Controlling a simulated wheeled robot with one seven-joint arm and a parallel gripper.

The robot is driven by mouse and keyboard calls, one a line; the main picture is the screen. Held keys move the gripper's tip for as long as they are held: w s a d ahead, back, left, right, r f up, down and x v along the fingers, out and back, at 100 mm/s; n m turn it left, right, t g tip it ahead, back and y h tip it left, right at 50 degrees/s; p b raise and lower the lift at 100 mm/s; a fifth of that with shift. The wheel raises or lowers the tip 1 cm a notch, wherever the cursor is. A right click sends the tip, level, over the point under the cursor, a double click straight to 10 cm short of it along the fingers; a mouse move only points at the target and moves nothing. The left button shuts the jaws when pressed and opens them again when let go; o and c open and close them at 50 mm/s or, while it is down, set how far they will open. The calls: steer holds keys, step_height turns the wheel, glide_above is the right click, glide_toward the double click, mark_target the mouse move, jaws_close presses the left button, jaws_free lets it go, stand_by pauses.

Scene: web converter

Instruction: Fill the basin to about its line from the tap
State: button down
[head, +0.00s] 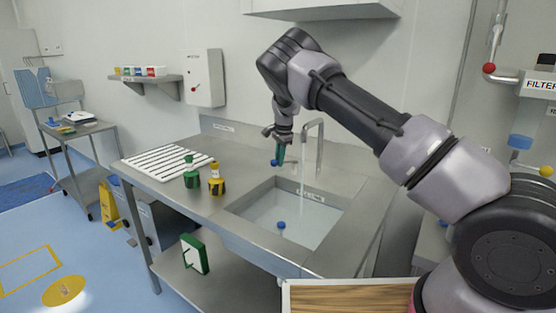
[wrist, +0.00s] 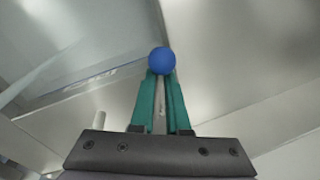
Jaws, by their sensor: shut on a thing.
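The steel basin (head: 238,206) is sunk in the bench, with water (head: 290,212) lying in it. A label shows on its far wall, but I cannot make out the fill line or the exact level. The tap spout (head: 320,147) arches over the back edge, and a thin water stream (head: 303,172) falls from it. My gripper (head: 279,155) is left of the spout, pointing down. Its teal fingers (wrist: 160,92) are shut on a grey lever ending in a blue knob (wrist: 161,61), which also shows in the head view (head: 274,162). A blue-topped piece (head: 281,225) stands in the basin.
A green bottle (head: 191,176) and a yellow bottle (head: 216,183) stand left of the basin, beside a white ribbed rack (head: 165,162). A wall shelf (head: 150,78) holds several small boxes. A wooden-topped surface (head: 345,299) is at the front.

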steer(key=s+n, duration=0.1)
steer(key=n, duration=0.1)
steer(key=s+d+n, duration=0.1)
steer(key=n, duration=0.1)
steer(key=shift+s+g+y, duration=0.3)
steer(key=shift+y, duration=0.1)
steer(key=shift+f, duration=0.15)
steer(key=c, duration=0.9)
jaws_free()
steer(key=shift+s+d, duration=0.1)
steer(key=shift+s, duration=0.05)
steer(key=shift+d, duration=0.15)
steer(key=v, duration=1.1)
